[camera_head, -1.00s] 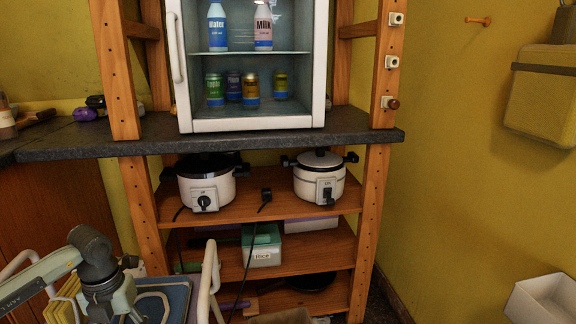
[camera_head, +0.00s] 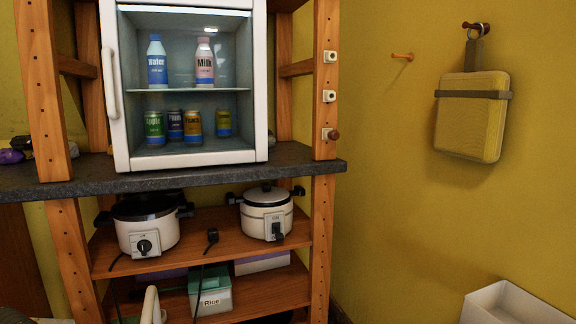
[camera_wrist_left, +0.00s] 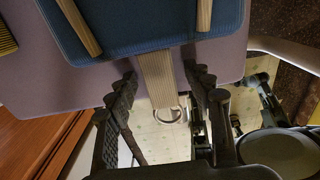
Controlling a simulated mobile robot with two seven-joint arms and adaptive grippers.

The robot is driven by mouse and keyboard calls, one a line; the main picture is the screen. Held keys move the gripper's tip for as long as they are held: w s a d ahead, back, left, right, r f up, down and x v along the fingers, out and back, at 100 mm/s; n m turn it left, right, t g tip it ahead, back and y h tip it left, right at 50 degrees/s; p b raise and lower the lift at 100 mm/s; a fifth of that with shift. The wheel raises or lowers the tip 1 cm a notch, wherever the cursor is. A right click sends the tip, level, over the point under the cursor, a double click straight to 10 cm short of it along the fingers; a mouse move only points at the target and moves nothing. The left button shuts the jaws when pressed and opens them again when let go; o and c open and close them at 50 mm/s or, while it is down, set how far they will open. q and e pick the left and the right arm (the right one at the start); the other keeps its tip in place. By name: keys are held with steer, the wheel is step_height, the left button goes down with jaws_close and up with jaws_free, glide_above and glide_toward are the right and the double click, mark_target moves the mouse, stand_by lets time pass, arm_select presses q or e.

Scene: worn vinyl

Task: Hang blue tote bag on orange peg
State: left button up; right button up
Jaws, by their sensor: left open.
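The orange peg (camera_head: 403,57) sticks out of the yellow wall, right of the shelf unit, with nothing on it. In the left wrist view, a blue bag (camera_wrist_left: 140,22) with beige straps lies over a mauve-grey surface. A beige strap (camera_wrist_left: 157,78) hangs from it, with a metal ring (camera_wrist_left: 168,114) near its end. My left gripper (camera_wrist_left: 166,88) is open, its fingers on either side of this strap. I cannot tell whether they touch it. The head view does not show the blue bag or my grippers.
A yellow bag (camera_head: 468,128) hangs by a ring on a dark red peg (camera_head: 477,26) right of the orange peg. A white bin (camera_head: 512,303) stands low at the right. The shelf unit (camera_head: 325,120) with fridge and cookers fills the left. Wall below the orange peg is clear.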

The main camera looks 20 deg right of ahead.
arm_select(q)
steer(key=shift+c, duration=0.2)
stand_by(0.5)
jaws_close()
steer(key=c, duration=0.6)
jaws_free()
jaws_close()
steer(key=shift+r, duration=0.1)
steer(key=shift+r+p, duration=2.75)
steer(key=shift+r, duration=1.25)
